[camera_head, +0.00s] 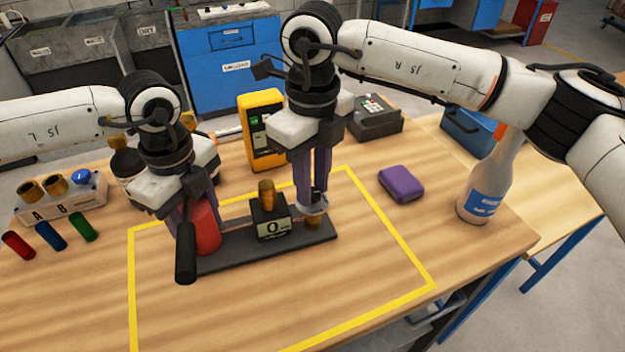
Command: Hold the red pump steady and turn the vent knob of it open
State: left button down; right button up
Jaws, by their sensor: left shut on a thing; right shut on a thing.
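The red pump (207,236) is an upright red cylinder on the left end of a dark base plate (275,253), with a black handle (186,258) at its front left. My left gripper (196,211) points down and is shut on the red cylinder. A black gauge box (270,226) marked "0", with a brass cylinder (266,193) on top, stands mid-plate. At the plate's right end is a pale round knob (313,208) over a brass part (313,223). My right gripper (313,198) points down and is shut on this knob; its fingers partly hide it.
A yellow meter (262,130) stands behind the plate. A purple pouch (401,183) and a white bottle (485,185) are at the right. A rack (62,208) and several coloured tubes (50,236) are at the left. The table in front of the plate is clear inside the yellow outline.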

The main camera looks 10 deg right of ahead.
aim_at(313, 192)
jog(key=shift+n, duration=1.1)
jog(key=o, duration=1.1)
jog(key=shift+r, duration=0.1)
notch_tip(313, 192, up, 12)
jog(key=shift+f, duration=0.1)
